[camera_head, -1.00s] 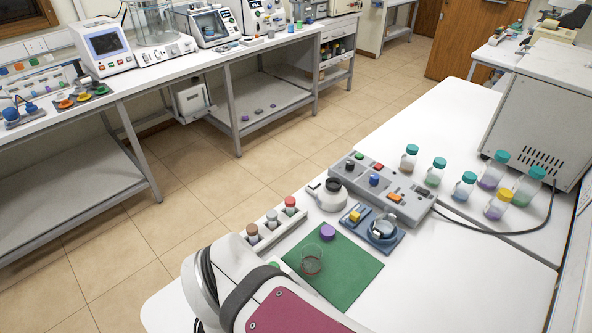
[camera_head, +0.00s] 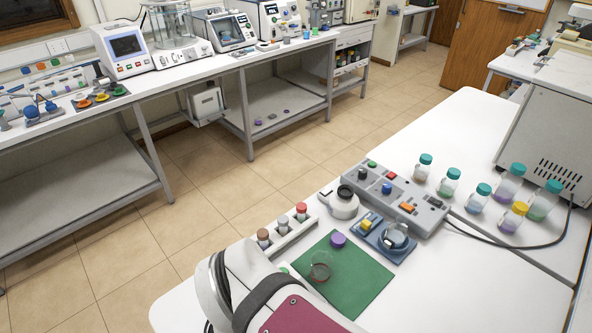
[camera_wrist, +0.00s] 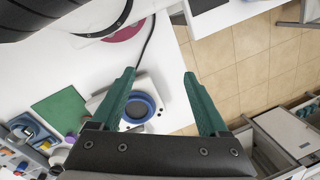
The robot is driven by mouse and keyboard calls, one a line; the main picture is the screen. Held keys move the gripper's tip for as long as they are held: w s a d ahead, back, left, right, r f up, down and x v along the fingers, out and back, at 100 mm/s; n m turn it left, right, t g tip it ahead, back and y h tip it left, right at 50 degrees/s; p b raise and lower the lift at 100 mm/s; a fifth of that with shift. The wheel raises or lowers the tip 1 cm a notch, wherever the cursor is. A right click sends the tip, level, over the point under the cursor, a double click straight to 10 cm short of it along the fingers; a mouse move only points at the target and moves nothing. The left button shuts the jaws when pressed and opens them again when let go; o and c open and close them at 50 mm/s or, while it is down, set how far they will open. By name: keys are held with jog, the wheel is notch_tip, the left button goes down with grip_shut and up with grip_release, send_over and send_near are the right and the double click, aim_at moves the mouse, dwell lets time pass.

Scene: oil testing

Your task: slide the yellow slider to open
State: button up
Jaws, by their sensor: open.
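A small yellow block (camera_head: 367,224), likely the yellow slider, sits on a blue plate (camera_head: 372,239) beside a round grey clamp-like part (camera_head: 396,237) in the head view. I cannot tell its slide position. A white device with a blue ring (camera_wrist: 138,107) lies behind the left finger there. In the head view my arm fills the bottom and my gripper is hidden.
A green mat (camera_head: 355,283) with a purple cap (camera_head: 338,240) and a glass dish lies near the blue plate. Behind are a grey control panel (camera_head: 423,206) and a white round device (camera_head: 342,206). Several teal-capped bottles stand to the right. A cable runs past them.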

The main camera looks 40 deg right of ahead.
jog(key=w+m, duration=0.1)
jog(key=w+d+r+m, duration=0.1)
jog(key=w, duration=0.1)
jog(key=w+d+m, duration=0.1)
jog(key=w, duration=0.1)
jog(key=shift+d+r+m, duration=0.25)
jog(key=shift+r+m, duration=0.1)
jog(key=shift+m, duration=0.05)
jog(key=shift+c, duration=1.4)
jog(key=w+d+r+m+t, duration=0.1)
jog(key=w+d+m, duration=0.5)
jog(key=w+d, duration=0.1)
jog(key=m+t+h, duration=0.2)
jog(key=m+t, duration=0.2)
jog(key=m, duration=1.7)
send_over(368, 223)
jog(key=s, duration=0.7)
notch_tip(368, 223, down, 7)
jog(key=x, duration=1.4)
jog(key=shift+w+a+f, duration=0.1)
jog(key=shift+f, duration=0.1)
jog(key=shift+w+f, duration=0.25)
jog(key=shift+f, duration=0.3)
